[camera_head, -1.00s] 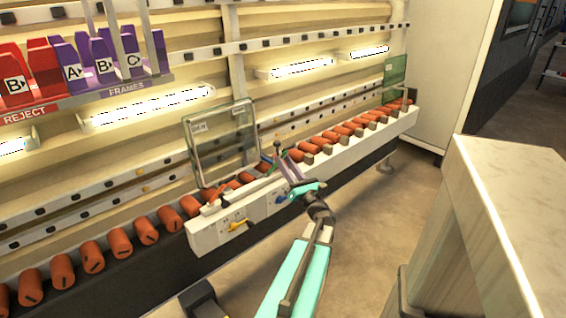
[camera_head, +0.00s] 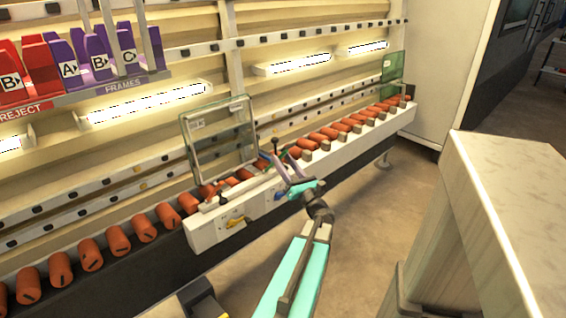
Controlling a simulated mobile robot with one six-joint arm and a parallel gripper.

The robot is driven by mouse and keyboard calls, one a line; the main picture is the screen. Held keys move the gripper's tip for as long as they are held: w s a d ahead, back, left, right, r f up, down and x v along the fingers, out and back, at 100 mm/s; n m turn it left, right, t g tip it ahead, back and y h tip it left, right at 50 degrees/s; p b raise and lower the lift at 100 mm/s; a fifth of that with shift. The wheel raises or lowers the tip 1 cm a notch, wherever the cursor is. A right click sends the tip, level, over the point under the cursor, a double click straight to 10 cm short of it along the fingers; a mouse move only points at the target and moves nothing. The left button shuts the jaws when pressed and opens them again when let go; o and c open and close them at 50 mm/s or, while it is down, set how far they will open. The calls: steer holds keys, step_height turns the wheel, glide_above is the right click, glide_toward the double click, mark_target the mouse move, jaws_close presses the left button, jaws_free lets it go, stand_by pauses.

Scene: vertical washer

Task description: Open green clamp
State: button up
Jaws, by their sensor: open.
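I cannot tell whether a finger touches the clamp.
Orange rollers (camera_head: 117,239) line the conveyor. A pale counter (camera_head: 490,200) stands at right, with open floor (camera_head: 385,205) between.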

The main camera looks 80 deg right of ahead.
steer(key=v, duration=1.3)
steer(key=shift+a, duration=0.15)
steer(key=shift+s, duration=0.2)
